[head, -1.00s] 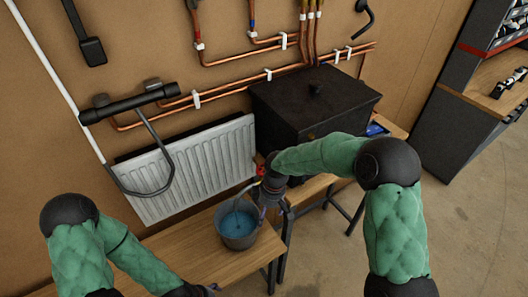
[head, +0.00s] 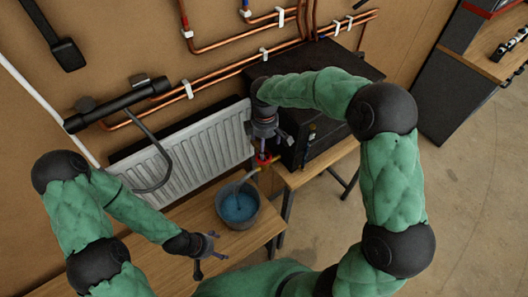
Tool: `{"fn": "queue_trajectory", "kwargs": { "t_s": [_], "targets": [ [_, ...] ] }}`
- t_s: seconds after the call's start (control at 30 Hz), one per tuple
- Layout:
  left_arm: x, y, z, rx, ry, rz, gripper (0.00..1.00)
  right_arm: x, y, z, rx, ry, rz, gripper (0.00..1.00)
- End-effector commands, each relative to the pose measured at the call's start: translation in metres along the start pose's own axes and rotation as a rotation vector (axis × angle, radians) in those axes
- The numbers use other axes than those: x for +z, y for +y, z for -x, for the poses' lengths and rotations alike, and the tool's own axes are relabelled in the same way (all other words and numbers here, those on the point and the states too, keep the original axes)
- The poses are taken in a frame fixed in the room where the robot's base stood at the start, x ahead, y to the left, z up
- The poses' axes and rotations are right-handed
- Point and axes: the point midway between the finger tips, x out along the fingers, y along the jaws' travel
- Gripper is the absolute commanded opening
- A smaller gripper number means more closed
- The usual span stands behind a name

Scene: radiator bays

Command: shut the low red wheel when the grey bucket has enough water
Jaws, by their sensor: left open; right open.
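The grey bucket (head: 219,213) stands on the wooden bench below the radiator. Blue water shows in it, well below the rim, and a thin stream seems to run in from a pale hose (head: 246,178). The low red wheel (head: 263,160) is at the radiator's lower right corner, partly hidden by my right gripper. My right gripper (head: 268,146) is open and points down just above the wheel; I cannot tell whether its fingers touch it. My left gripper (head: 208,256) is open and empty, in front of the bucket and apart from it.
The white radiator (head: 195,155) hangs on the wall behind the bucket. A dark box (head: 325,140) stands close to the wheel on the right. Copper pipes (head: 215,80) cross the wall above. The bench (head: 180,225) is clear left of the bucket.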

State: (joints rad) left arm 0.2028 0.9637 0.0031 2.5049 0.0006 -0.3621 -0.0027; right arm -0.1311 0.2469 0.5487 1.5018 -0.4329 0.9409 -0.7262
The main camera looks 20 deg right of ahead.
Motion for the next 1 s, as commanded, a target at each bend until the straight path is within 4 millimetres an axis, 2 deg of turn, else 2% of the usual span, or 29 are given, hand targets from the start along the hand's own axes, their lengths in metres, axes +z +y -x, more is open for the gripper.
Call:
{"fn": "queue_trajectory", "kwargs": {
  "t_s": [0.2,0.4,0.6,0.83,0.87,1.0],
  "targets": [
    [-0.001,0.003,0.009,0.0,0.003,0.0,0.82,0.001,-0.001,-0.04,-0.004,-0.003,0.0,0.82],
    [-0.001,0.005,0.013,0.0,0.002,0.0,0.82,0.0,0.0,-0.063,-0.002,-0.001,-0.001,0.82],
    [-0.001,0.005,0.014,0.0,0.003,0.0,0.82,0.0,0.0,-0.073,0.0,0.0,-0.001,0.82],
    [-0.001,0.005,0.014,0.0,0.003,0.0,0.82,0.0,0.0,-0.073,0.0,0.001,-0.001,0.82],
    [-0.001,0.005,0.014,0.0,0.003,0.0,0.82,0.0,0.0,-0.073,0.0,0.001,-0.001,0.76],
    [-0.001,0.005,0.014,0.0,0.003,0.0,0.82,0.0,0.0,-0.073,-0.001,0.0,-0.001,0.36]
  ]
}}
